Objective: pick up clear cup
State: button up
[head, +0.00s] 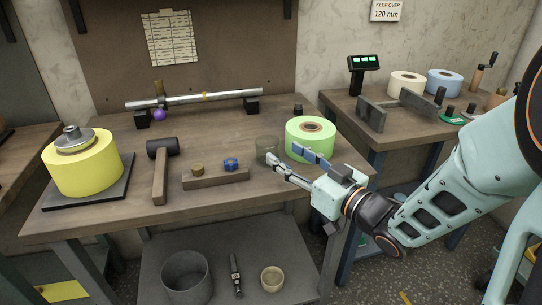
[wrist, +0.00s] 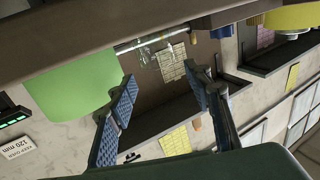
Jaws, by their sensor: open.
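The clear cup (head: 267,148) stands on the workbench in the head view, just left of the light green roll. It is see-through and greyish. My gripper (head: 283,154) is open, its fingers pointing left toward the cup, with one fingertip overlapping the cup's lower right edge in the picture. I cannot tell whether they touch. In the wrist view, which is upside down, the open fingers (wrist: 163,82) have an empty gap, and a faint clear shape (wrist: 158,53) beyond it may be the cup.
The green roll (head: 311,139) stands close beside my fingers; it fills the left of the wrist view (wrist: 75,85). A wooden block (head: 216,178) with small parts, a mallet (head: 161,170), a metal bar (head: 190,100) and a yellow roll (head: 82,166) occupy the bench (head: 118,205).

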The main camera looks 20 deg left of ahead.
aim_at(275, 149)
jog(key=x, duration=0.5)
jog(key=f+b+x, duration=0.1)
jog(key=x, duration=0.1)
jog(key=shift+w+a+b, duration=0.15)
jog(key=shift+w+b, duration=0.05)
jog(key=shift+b, duration=0.1)
jog(key=shift+w+a+r, duration=0.1)
jog(key=shift+w+a, duration=0.15)
jog(key=shift+a, duration=0.1)
jog(key=c, duration=0.8)
jog(key=shift+r, duration=0.15)
